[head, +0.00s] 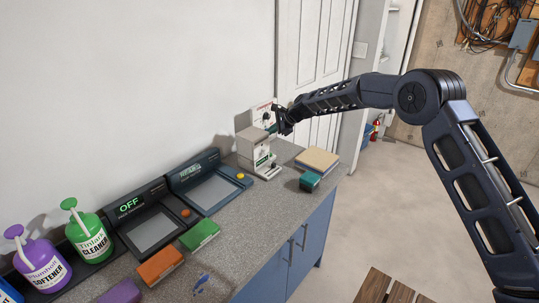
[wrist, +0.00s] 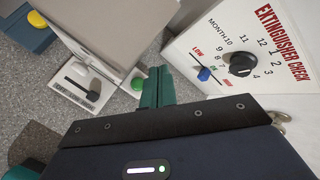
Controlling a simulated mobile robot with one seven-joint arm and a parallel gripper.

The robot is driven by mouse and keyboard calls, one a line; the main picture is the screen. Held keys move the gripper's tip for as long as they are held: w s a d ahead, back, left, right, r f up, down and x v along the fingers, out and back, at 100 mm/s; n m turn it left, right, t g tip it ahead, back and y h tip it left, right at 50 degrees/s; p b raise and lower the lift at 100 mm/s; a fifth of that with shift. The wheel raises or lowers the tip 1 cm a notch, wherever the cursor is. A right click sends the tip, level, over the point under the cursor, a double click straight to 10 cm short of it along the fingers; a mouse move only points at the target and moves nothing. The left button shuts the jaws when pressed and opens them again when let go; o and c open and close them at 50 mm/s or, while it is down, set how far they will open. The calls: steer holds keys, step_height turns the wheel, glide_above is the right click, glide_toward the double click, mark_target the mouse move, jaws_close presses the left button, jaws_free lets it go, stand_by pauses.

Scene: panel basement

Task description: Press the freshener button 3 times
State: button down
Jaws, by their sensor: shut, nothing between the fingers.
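My gripper (head: 275,127) is shut and empty, raised over the back end of the counter, beside a pale box-shaped dispenser (head: 254,148). In the wrist view its teal fingers (wrist: 158,88) are together. A round green button (wrist: 137,83) shows just left of the fingers, close to the dispenser; I cannot tell whether they touch. No freshener label is legible, so I cannot tell which button is the freshener's.
An "EXTINGUISHER CHECK" panel (wrist: 242,50) with a black dial stands close right of the fingers.

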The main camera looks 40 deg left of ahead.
steer(key=shift+f, duration=4.15)
steer(key=shift+f, duration=0.1)
steer(key=shift+f, duration=0.3)
steer(key=shift+f, duration=0.45)
steer(key=shift+r, duration=0.85)
steer(key=shift+r, duration=2.5)
